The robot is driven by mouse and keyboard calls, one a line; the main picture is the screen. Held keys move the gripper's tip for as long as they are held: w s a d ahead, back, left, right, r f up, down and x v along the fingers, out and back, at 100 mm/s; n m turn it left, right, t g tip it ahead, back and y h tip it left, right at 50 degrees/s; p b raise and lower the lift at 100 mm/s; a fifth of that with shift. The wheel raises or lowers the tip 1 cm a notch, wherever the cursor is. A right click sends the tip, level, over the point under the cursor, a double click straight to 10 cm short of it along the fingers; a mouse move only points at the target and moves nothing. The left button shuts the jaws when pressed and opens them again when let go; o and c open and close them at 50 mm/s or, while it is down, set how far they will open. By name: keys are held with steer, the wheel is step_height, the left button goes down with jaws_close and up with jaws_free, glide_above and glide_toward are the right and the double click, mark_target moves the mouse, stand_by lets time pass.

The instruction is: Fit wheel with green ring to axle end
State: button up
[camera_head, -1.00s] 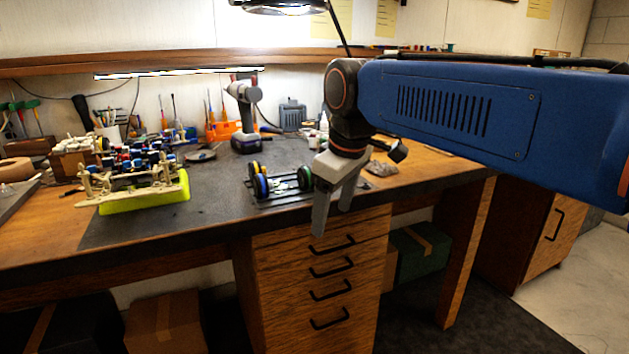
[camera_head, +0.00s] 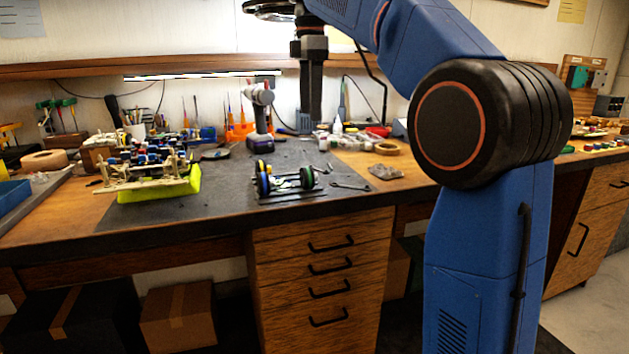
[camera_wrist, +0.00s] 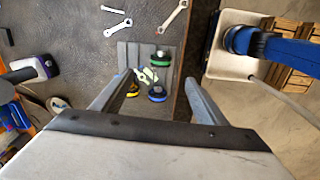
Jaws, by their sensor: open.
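The wheel with the green ring (camera_head: 307,178) sits on the right side of the small dark car chassis stand (camera_head: 290,195) on the bench mat. In the wrist view the same green-ringed wheel (camera_wrist: 161,58) lies ahead of my fingers. I cannot tell whether it is on an axle end. A blue-ringed wheel (camera_head: 263,185) and a yellow-ringed wheel (camera_head: 260,166) are at the left side of the chassis. My gripper (camera_wrist: 158,80) points down above the bench, open and empty, with the wheels below and between its fingers. It also shows in the head view (camera_head: 311,115).
A wrench (camera_head: 350,186) lies right of the chassis. A yellow-green stand (camera_head: 160,192) with pale parts is at the left. The mat between the stand and chassis is mostly clear.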

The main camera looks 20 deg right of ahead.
glide_toward(306, 168)
steer(key=shift+n, duration=0.3)
steer(key=f, duration=0.3)
steer(key=w+d+f, duration=0.1)
steer(key=f, duration=0.1)
steer(key=shift+d+f, duration=0.1)
steer(key=shift+f, duration=0.2)
steer(key=f, duration=0.3)
steer(key=a+f, duration=0.1)
steer(key=shift+s+f, duration=0.2)
steer(key=shift+s, duration=0.1)
steer(key=shift+f, duration=0.4)
steer(key=c, duration=1.2)
